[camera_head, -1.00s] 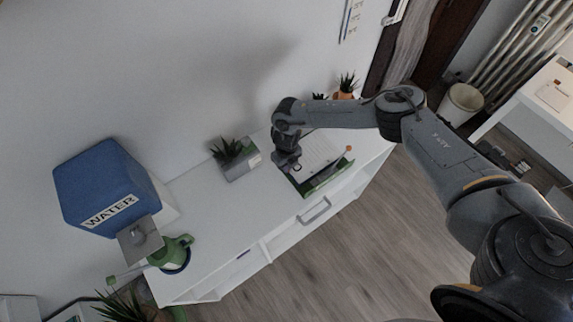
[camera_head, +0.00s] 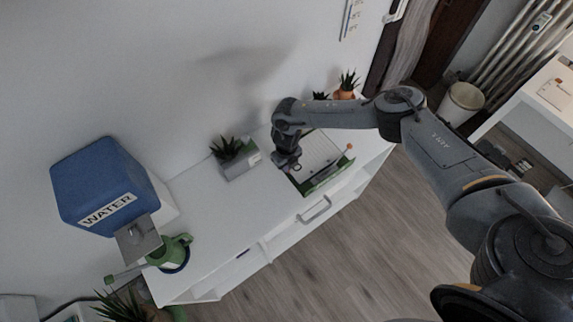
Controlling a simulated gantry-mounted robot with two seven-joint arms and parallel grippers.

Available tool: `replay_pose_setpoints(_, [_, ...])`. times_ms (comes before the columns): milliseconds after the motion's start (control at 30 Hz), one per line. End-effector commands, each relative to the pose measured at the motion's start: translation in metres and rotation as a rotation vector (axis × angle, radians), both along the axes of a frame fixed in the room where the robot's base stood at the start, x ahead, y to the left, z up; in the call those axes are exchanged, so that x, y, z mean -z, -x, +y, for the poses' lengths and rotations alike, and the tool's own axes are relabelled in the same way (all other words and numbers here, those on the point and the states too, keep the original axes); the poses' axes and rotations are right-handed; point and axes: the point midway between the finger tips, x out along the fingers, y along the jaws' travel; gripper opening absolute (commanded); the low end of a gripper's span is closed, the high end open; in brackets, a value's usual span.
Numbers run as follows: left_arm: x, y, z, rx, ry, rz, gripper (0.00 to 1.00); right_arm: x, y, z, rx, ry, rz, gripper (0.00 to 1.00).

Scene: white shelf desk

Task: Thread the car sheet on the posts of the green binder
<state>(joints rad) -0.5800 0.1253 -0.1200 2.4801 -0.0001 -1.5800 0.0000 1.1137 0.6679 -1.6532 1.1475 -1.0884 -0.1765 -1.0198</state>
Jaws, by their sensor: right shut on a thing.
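The green binder (camera_head: 325,180) lies on the right half of the white shelf desk, its green edge toward the front. A pale sheet (camera_head: 320,149) lies over or just above it; I cannot tell whether its holes are around the posts, and any car print is too small to see. A small orange spot (camera_head: 349,147) shows at the binder's right side. My right gripper (camera_head: 291,166) is at the sheet's left edge, pointing down and shut on the sheet; its fingertips are small and partly hidden. My left gripper is not in view.
A potted plant in a grey-green planter (camera_head: 240,163) stands close left of my right gripper. A blue water dispenser (camera_head: 105,185) and a green watering can (camera_head: 172,252) are at the left end. More small plants (camera_head: 346,88) stand behind my arm.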

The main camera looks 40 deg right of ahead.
Motion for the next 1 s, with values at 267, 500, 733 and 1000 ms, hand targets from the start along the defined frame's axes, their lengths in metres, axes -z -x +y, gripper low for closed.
replay_pose_setpoints(267, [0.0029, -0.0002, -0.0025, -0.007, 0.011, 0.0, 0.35, 0.0038, -0.0001, 0.0001, 0.0, 0.0, 0.0, 0.0])
replay_pose_setpoints(500, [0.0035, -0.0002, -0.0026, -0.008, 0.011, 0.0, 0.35, 0.0046, -0.0001, 0.0001, 0.0, 0.0, 0.0, 0.0])
replay_pose_setpoints(733, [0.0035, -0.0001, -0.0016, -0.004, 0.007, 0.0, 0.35, 0.0045, 0.0, 0.0001, 0.0, 0.0, 0.0, 0.11])
replay_pose_setpoints(1000, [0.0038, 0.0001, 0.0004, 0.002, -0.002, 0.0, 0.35, 0.0045, 0.0, 0.0001, 0.0, 0.0, 0.0, 0.35])
